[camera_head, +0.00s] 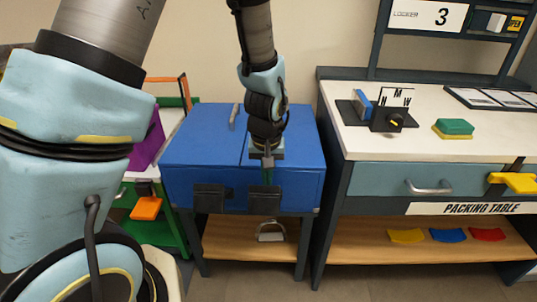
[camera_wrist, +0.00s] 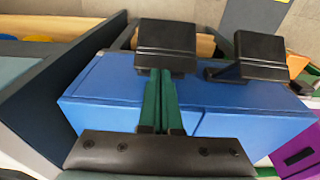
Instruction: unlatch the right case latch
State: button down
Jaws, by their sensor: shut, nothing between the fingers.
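The blue case (camera_head: 190,145) sits on a wooden-shelved stand, with two black latches on its front face. The right latch (camera_head: 264,203) and left latch (camera_head: 209,199) hang at the front edge in the head view. In the wrist view, seen from the opposite side, the right latch (camera_wrist: 165,40) is at the top middle and the left latch (camera_wrist: 262,50) is to its right. My gripper (camera_head: 267,182) points down at the case's front edge, at the right latch. Its green fingers (camera_wrist: 159,74) are together and empty, their tips overlapping the latch's lower edge in the wrist view. Contact is unclear.
The packing table (camera_head: 330,125) stands close on the right, holding a green and yellow block (camera_head: 453,128) and a dark fixture (camera_head: 386,118). A green rack with a purple item (camera_head: 148,145) is on the left. A metal handle (camera_head: 234,116) rises from the case top.

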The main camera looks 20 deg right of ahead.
jog(key=shift+s+a+f, duration=0.2)
jog(key=shift+s+f, duration=0.05)
jog(key=shift+s, duration=0.15)
jog(key=shift+s, duration=0.1)
jog(key=w+r+p, duration=0.1)
jog(key=w+d+r+p, duration=0.1)
jog(key=r+p, duration=0.1)
jog(key=shift+w+r, duration=0.2)
jog(key=s+a+r, duration=0.2)
jog(key=s+r, duration=0.2)
jog(key=r, duration=0.4)
jog(key=shift+s+b, duration=0.35)
jog(key=shift+a, duration=0.1)
